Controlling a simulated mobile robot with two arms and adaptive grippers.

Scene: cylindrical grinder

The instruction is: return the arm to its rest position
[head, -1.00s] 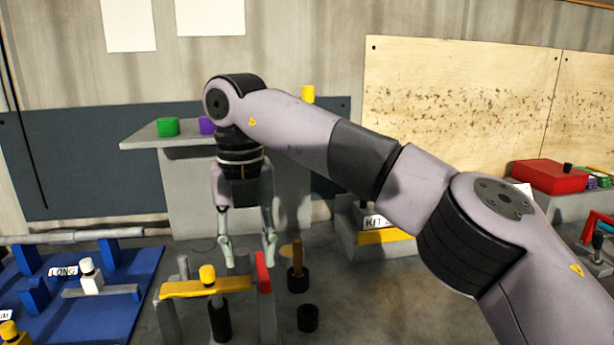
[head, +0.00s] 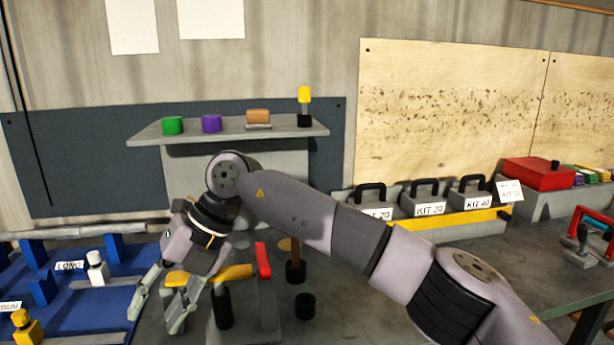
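My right arm comes in from the lower right and reaches across the bench. My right gripper (head: 160,316) is at the lower left, tilted, with its two fingers spread apart and nothing visible between them. It hangs in front of the grey stand with the yellow bar (head: 232,272), and its fingers partly cover the bar's left end. I cannot tell whether the fingers touch the stand. My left gripper is not in view.
The blue board (head: 85,309) with a white-topped peg (head: 97,268) lies left of the gripper. A red piece (head: 262,261) and dark cylinders (head: 305,306) stand close on the right. Behind is a grey shelf (head: 190,131); kit boxes (head: 430,203) stand right.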

